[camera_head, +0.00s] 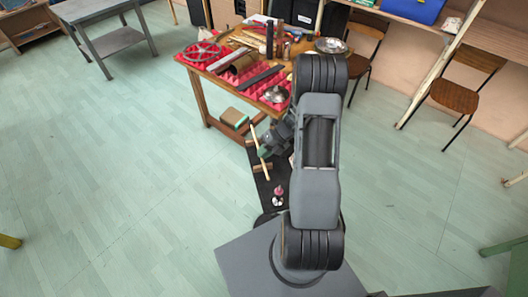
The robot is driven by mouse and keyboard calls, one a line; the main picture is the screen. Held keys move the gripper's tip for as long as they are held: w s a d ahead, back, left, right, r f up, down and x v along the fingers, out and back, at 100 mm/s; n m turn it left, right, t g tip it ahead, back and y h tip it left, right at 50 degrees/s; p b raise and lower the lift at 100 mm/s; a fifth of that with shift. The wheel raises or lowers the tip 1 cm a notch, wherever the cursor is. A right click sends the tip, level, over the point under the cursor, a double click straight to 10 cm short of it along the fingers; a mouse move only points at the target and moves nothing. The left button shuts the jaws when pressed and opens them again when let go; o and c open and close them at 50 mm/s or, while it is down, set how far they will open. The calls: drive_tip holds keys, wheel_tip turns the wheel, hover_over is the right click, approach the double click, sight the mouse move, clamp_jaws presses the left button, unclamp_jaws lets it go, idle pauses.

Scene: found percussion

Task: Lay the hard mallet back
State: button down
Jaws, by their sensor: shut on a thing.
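My gripper (266,150) is shut on a pale wooden stick (259,146), which looks like the hard mallet. The stick slants steeply over a dark narrow surface (262,207) beside my arm. Its head is too small to make out. A small pink and white item (278,193) lies on the dark surface below the stick; I cannot tell whether it is another mallet's head. A short tan piece (262,168) shows near the stick's lower part. My arm hides the right part of the dark surface.
A wooden table (204,100) with a red bumpy cover holds several metal bars, a wheel and bowls behind my gripper. A box (234,118) sits low by its legs. Chairs (454,97) stand at the right, a grey table (108,41) at the back left.

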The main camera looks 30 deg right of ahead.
drive_tip(key=shift+f, duration=0.25)
drive_tip(key=c, duration=1.1)
unclamp_jaws()
drive_tip(key=shift+d, duration=0.1)
drive_tip(key=b+v, duration=0.1)
drive_tip(key=v, duration=1.2)
drive_tip(key=shift+d+r+b, duration=0.2)
drive_tip(key=shift+r+b, duration=0.1)
drive_tip(key=shift+r, duration=0.05)
